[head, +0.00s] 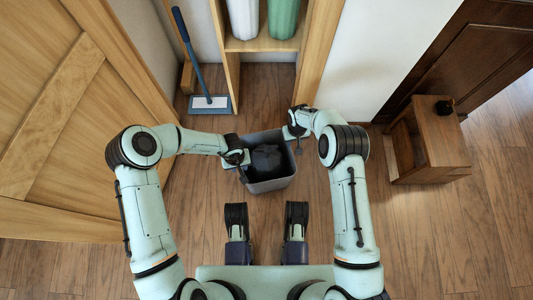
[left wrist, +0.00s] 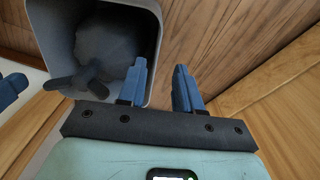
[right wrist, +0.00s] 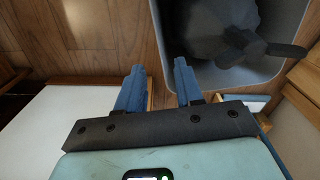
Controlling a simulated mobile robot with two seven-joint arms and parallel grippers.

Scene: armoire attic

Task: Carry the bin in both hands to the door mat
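The grey bin (head: 270,185) stands on the floor in front of me, with a dark tied bag (head: 266,158) inside. My left gripper (head: 238,157) is at its left rim. In the left wrist view the open fingers (left wrist: 157,88) straddle the rim of the bin (left wrist: 157,20), one inside and one outside with a gap. My right gripper (head: 299,132) is at the right rim. In the right wrist view its open fingers (right wrist: 158,88) also straddle the wall of the bin (right wrist: 157,30). The door mat does not show in any view.
A wooden shelf unit (head: 262,45) stands behind the bin, and a blue mop (head: 210,104) is at the back left. A large wooden door panel (head: 60,120) fills the left. A small wooden cabinet (head: 430,145) stands at the right. Bare floor (head: 430,240) lies at the right front.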

